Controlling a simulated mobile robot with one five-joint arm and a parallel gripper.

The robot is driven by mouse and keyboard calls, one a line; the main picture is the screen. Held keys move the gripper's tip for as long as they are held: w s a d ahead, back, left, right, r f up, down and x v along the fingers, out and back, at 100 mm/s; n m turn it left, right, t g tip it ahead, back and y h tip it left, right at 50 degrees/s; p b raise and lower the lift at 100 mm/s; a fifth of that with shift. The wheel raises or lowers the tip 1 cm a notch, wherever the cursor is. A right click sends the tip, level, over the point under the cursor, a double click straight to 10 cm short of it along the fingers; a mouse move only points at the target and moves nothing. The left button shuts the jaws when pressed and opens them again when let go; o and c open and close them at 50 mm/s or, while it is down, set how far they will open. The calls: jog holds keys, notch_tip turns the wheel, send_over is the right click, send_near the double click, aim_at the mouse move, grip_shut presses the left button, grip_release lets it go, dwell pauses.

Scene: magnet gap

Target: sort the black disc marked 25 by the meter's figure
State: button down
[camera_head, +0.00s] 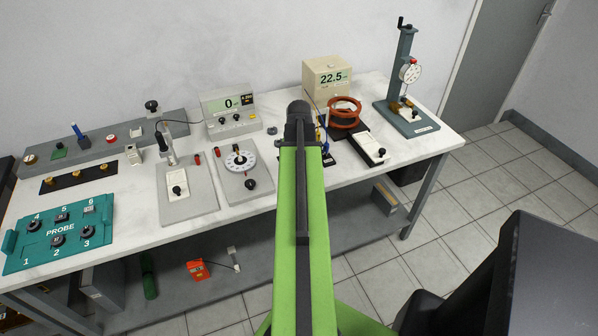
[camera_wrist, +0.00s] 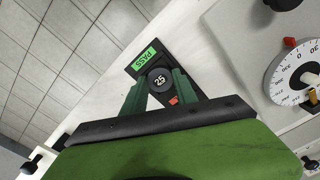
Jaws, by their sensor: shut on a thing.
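The black disc marked 25 (camera_wrist: 160,79) is between the green fingers of my gripper (camera_wrist: 160,86) in the wrist view. The gripper is shut on it. The disc is over or on a black device (camera_wrist: 134,69) with a green display (camera_wrist: 145,58) that reads PASS, upside down in this view. I cannot tell whether the disc touches the device. In the head view my arm hides the gripper and disc. A grey meter (camera_head: 231,114) there shows 0, and a beige box meter (camera_head: 328,79) shows 22.5.
A dial plate (camera_head: 245,170) stands left of my arm, with a teal PROBE tray (camera_head: 60,232) at far left. An orange coil (camera_head: 344,113) and a dial gauge stand (camera_head: 404,80) are at right. A small grey piece (camera_head: 271,130) lies on the white table (camera_head: 420,152).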

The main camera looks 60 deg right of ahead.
jog(key=shift+f, duration=0.15)
jog(key=c, duration=0.9)
grip_release()
jog(key=c, duration=0.5)
notch_tip(320, 180, up, 5)
jog(key=p, duration=0.4)
jog(key=shift+f, duration=0.15)
jog(key=shift+f, duration=0.1)
